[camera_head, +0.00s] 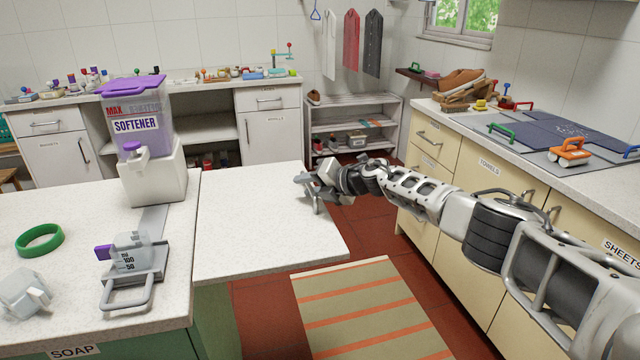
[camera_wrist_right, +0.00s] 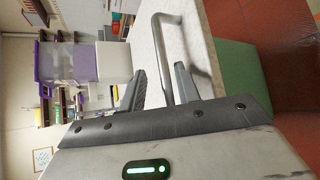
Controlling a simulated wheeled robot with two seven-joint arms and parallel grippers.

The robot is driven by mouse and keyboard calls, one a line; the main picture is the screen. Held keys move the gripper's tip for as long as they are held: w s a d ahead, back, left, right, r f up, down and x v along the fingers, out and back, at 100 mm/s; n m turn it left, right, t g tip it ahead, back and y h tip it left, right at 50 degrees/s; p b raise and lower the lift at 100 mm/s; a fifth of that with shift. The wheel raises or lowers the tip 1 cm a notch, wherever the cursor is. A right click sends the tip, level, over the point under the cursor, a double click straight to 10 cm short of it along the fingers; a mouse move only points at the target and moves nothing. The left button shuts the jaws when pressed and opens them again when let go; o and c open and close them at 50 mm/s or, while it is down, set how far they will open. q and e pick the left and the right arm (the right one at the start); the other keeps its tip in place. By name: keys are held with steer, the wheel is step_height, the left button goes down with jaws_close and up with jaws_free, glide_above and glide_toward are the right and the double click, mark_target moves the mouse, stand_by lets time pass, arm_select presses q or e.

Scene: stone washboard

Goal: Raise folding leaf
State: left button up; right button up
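The folding leaf (camera_head: 260,225) is a white speckled panel joining the right side of the soap counter (camera_head: 75,205). It looks about level with the countertop, with a seam between them. My right gripper (camera_head: 312,190) is at the leaf's outer right edge. In the right wrist view, a grey metal bar handle (camera_wrist_right: 162,50) at the leaf's edge (camera_wrist_right: 200,45) passes by the fingers of my right gripper (camera_wrist_right: 160,88). The fingers are spread, with a gap beside the bar. The bar appears close to one finger; contact is unclear. My left gripper is out of view.
A softener dispenser (camera_head: 135,120), measuring cup (camera_head: 130,252) and green ring (camera_head: 40,240) stand on the soap counter. Cream cabinets (camera_head: 480,195) line the right.

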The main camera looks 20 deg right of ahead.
steer(key=p+v, duration=0.2)
steer(key=v, duration=1.3)
steer(key=shift+s+r+p, duration=0.25)
steer(key=shift+p, duration=0.15)
